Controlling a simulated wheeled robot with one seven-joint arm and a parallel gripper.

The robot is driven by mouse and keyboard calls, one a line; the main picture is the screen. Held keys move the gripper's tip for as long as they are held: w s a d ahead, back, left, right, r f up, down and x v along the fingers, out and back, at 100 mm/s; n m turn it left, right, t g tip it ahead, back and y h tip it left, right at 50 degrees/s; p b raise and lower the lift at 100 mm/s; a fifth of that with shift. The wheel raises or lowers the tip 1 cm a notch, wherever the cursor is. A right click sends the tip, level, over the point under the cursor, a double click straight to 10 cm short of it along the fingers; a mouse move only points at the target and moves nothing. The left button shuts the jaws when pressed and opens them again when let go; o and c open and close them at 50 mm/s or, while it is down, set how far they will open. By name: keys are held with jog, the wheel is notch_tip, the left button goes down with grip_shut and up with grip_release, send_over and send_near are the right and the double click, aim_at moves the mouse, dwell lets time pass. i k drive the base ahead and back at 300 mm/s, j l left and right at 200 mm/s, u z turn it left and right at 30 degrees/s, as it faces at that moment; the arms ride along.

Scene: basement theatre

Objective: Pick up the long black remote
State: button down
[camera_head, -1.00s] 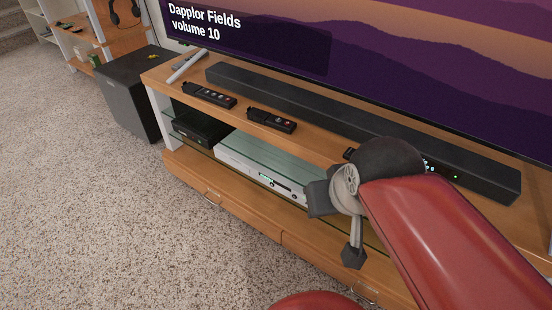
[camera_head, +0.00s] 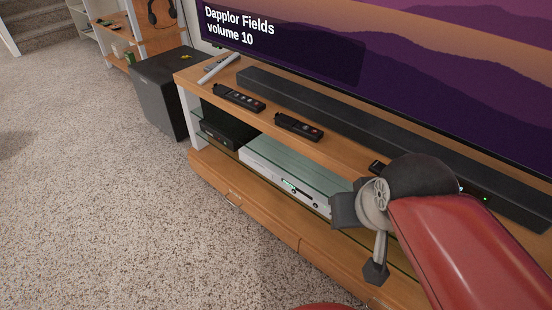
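Two black remotes lie on the top shelf of the wooden TV stand (camera_head: 350,152). The left remote (camera_head: 238,97) looks the longer, with coloured buttons at its right end. The other black remote (camera_head: 298,127) lies to its right and looks shorter and thicker. My gripper (camera_head: 358,240) is in front of the stand at the right, below the top shelf's level in the picture. Its two dark fingers are spread apart with nothing between them. It is well to the right of both remotes and touches neither.
A long black soundbar (camera_head: 330,108) lies behind the remotes, below the TV (camera_head: 400,70). A pale remote-like bar (camera_head: 218,68) lies at the shelf's left end. A small black object (camera_head: 377,167) is near my arm. A black subwoofer (camera_head: 165,95) stands left. Carpet in front is clear.

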aim_at(229, 97)
jog(key=i+j, duration=0.2)
jog(key=i+j+z, duration=0.1)
jog(key=j, duration=0.35)
jog(key=i+j+z, duration=0.1)
jog(key=i+j, duration=0.25)
jog(key=j, duration=0.3)
jog(key=i+j+z, duration=0.1)
jog(key=j, duration=0.25)
jog(key=i, duration=0.1)
